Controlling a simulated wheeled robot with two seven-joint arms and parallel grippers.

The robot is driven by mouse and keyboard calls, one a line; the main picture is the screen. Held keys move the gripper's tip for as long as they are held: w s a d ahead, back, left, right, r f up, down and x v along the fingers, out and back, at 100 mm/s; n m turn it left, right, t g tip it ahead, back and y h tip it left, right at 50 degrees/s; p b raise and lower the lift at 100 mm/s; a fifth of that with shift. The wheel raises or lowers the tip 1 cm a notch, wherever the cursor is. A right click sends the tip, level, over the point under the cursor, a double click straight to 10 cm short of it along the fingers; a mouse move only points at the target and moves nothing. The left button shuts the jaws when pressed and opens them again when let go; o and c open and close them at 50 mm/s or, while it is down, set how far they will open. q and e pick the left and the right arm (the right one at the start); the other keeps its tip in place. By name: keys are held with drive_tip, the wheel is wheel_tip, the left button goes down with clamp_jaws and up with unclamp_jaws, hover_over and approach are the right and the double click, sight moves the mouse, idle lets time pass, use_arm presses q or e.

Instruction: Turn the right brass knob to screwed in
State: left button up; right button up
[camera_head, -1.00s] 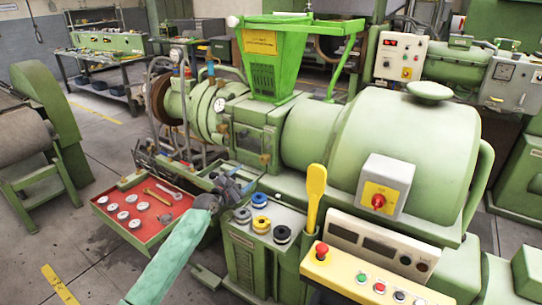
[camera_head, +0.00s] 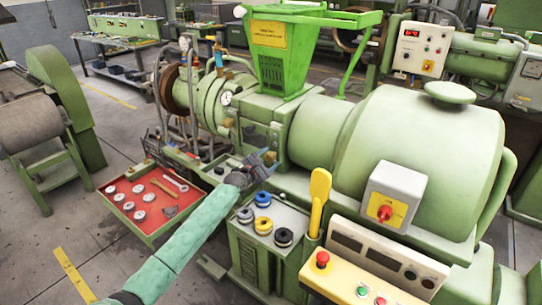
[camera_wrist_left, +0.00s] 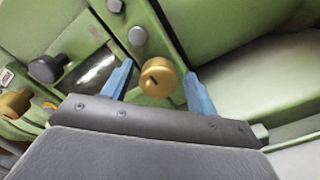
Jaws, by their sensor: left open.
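The right brass knob (camera_wrist_left: 158,78) is a round brass-coloured knob with a dark slot mark on its face, on the green machine panel in the left wrist view. My left gripper (camera_wrist_left: 160,90) is open, with one blue finger on each side of the knob; I see gaps between fingers and knob. In the head view my left gripper (camera_head: 267,157) is at the machine's front below the hopper and largely covers this knob. Another brass knob (camera_wrist_left: 14,103) shows at the left edge of the wrist view. My right gripper is not in view.
A black knob (camera_wrist_left: 47,69) sits left of the fingers. A red tray (camera_head: 150,205) with gauges and tools lies left of my arm.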

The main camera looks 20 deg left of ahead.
use_arm(q)
drive_tip(key=shift+w+d+r, duration=0.1)
drive_tip(key=shift+w+r, duration=0.1)
drive_tip(key=shift+w, duration=0.15)
drive_tip(key=shift+w+d+f, duration=0.15)
drive_tip(key=shift+w, duration=0.1)
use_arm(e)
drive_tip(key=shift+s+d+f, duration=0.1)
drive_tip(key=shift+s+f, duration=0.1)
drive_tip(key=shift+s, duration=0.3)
use_arm(q)
drive_tip(key=c, duration=1)
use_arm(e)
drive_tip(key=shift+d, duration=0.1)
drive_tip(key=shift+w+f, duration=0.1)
